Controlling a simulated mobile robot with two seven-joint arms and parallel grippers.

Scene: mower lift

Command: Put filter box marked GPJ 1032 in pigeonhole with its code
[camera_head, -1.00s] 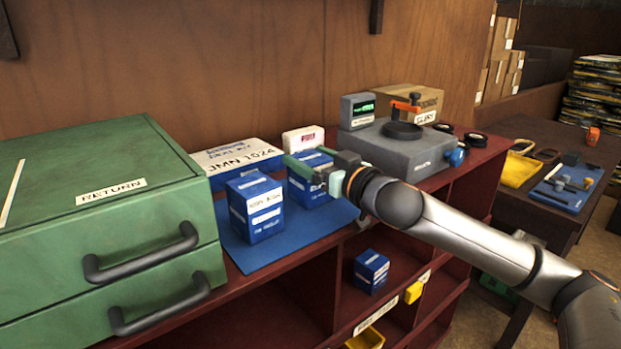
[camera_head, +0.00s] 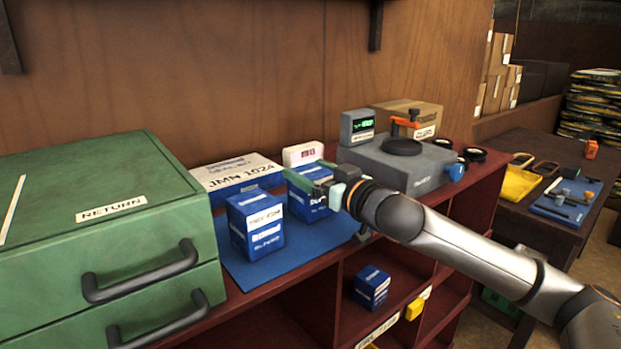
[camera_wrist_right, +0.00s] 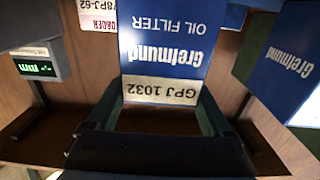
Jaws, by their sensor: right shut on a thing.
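The blue filter box (camera_wrist_right: 165,40) is upside down in the right wrist view, its white label reading GPJ 1032. My right gripper (camera_wrist_right: 162,105) is shut on it, with a finger at each side. In the head view my right gripper (camera_head: 318,184) is at this blue box (camera_head: 307,203), over the blue mat; whether the box touches the mat is unclear. The red pigeonhole rack (camera_head: 340,262) is below the worktop's front edge. One hole holds a blue box (camera_head: 371,287); the hole labels are too small to read. My left gripper is not in view.
Another blue box (camera_head: 255,223) stands on the mat (camera_head: 285,258), left of the held one. Behind are a JMN 1024 box (camera_head: 240,178) and a small white box (camera_head: 302,154). A green RETURN cabinet (camera_head: 100,205) is left; a grey scale-like device (camera_head: 405,165) is right.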

